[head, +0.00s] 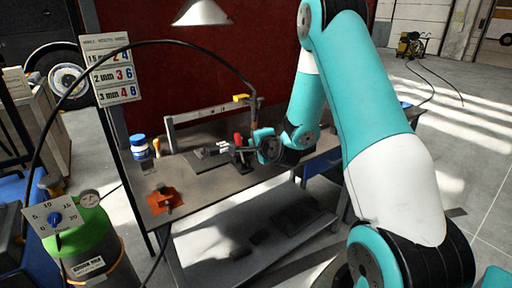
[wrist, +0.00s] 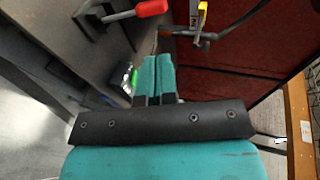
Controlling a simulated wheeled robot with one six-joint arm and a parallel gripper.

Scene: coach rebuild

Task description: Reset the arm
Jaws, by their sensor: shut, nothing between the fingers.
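My teal and white arm reaches over the workbench (head: 200,200) from the right in the head view. My gripper is at the centre of the wrist view (wrist: 155,75), with its two teal fingers pressed together and nothing between them. In the head view the gripper is small and partly hidden near the tools on the bench. A red-handled tool (wrist: 150,9) is near the top of the wrist view, apart from the fingers. A yellow-and-grey torch or clamp (wrist: 201,20) is beyond the fingertips, to the right.
A blue-and-white can (head: 139,147) and an orange holder (head: 163,199) stand on the bench's left part. A green gas cylinder (head: 85,235) with a dial stands at front left. A number sign (head: 113,75) and a dark red screen (head: 150,70) rise behind. A lamp (head: 202,12) hangs above.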

